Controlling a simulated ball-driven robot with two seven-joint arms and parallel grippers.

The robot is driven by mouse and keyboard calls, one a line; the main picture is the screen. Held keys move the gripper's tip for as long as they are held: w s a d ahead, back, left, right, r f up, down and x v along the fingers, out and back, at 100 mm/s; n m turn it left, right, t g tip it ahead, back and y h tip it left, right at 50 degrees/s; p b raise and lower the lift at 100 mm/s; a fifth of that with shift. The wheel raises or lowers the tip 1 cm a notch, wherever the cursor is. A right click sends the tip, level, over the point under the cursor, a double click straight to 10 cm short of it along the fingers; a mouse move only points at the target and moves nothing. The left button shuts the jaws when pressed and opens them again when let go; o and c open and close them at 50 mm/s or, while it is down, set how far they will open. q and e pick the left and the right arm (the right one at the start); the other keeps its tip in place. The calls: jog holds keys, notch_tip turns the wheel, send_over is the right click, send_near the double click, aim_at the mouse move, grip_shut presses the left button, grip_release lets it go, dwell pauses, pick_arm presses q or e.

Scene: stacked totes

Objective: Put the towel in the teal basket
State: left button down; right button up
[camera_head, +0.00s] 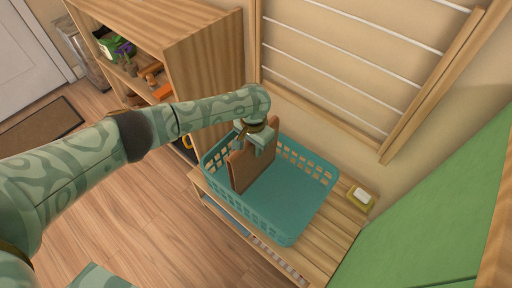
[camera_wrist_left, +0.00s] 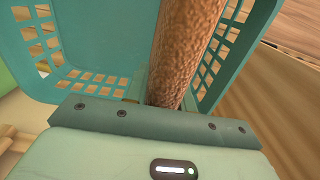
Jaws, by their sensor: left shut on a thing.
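The teal basket (camera_head: 285,207) stands on a low slatted wooden bench in the head view. Its perforated walls also show in the left wrist view (camera_wrist_left: 95,35). My left gripper (camera_head: 257,146) is over the left part of the basket and is shut on the brown towel (camera_head: 249,168). The towel hangs upright as a flat folded slab, partly inside the basket near its left end. In the left wrist view the towel (camera_wrist_left: 186,50) shows edge-on as a rough brown strip. I cannot tell whether its lower edge touches the basket floor. My right gripper is not in view.
A wooden shelf unit (camera_head: 205,62) with several items stands behind and left of the bench (camera_head: 338,222). A small yellow dish with a white block (camera_head: 360,196) sits right of the basket. A wall rack (camera_head: 345,75) hangs behind. The basket's right half is empty.

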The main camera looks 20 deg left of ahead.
pick_arm(q)
jog(key=shift+r, duration=0.15)
jog(key=c, duration=1.2)
grip_release()
jog(key=shift+f, duration=0.2)
jog(key=shift+o, duration=0.2)
notch_tip(320, 180, up, 12)
jog(key=p, duration=0.7)
jog(key=shift+f, duration=0.2)
jog(key=shift+r, duration=0.45)
jog(key=shift+f, duration=0.1)
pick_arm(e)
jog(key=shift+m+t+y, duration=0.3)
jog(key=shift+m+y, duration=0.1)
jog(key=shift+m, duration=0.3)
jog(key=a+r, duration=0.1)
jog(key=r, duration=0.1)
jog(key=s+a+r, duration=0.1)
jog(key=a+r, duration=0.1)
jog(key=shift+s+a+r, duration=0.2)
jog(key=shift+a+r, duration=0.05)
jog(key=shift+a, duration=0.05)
